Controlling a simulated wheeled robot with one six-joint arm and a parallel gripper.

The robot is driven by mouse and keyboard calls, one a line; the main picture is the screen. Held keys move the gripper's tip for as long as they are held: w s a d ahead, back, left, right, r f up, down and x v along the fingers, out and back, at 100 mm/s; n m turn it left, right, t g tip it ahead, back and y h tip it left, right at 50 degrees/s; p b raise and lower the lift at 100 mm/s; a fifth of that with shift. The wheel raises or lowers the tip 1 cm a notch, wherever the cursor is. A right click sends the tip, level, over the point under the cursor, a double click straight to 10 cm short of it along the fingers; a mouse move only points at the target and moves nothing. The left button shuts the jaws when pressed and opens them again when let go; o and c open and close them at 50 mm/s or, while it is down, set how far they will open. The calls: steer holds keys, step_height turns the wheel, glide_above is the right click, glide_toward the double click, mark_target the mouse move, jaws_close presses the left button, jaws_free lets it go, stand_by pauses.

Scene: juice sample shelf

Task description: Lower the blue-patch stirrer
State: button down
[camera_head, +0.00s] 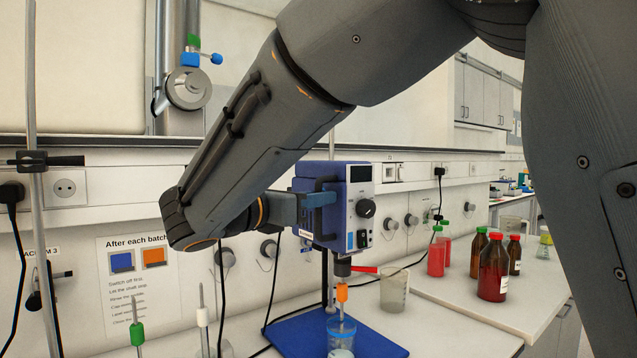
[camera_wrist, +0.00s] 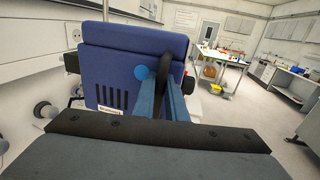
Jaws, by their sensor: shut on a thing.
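The stirrer (camera_head: 338,205) is a blue motor head with a dark knob and a small blue patch low on its front. It hangs upright on a stand above a blue base plate (camera_head: 375,342). In the wrist view its blue housing (camera_wrist: 115,65) fills the upper middle. My gripper (camera_head: 318,199) is shut on the black handle (camera_wrist: 190,70) on its side. An orange-collared shaft (camera_head: 341,293) hangs below the head, over a clear beaker (camera_head: 342,328). The shaft's lower end is hard to make out.
A red lever (camera_head: 364,269) shows below the head. Brown bottles (camera_head: 494,272) and red bottles (camera_head: 436,255) stand farther right.

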steer(key=shift+f, duration=1.25)
steer(key=c, duration=2.1)
jaws_free()
steer(key=shift+s+a, duration=0.25)
steer(key=b+v, duration=0.1)
steer(key=v, duration=0.6)
steer(key=shift+s+b, duration=0.1)
steer(key=shift+b, duration=0.3)
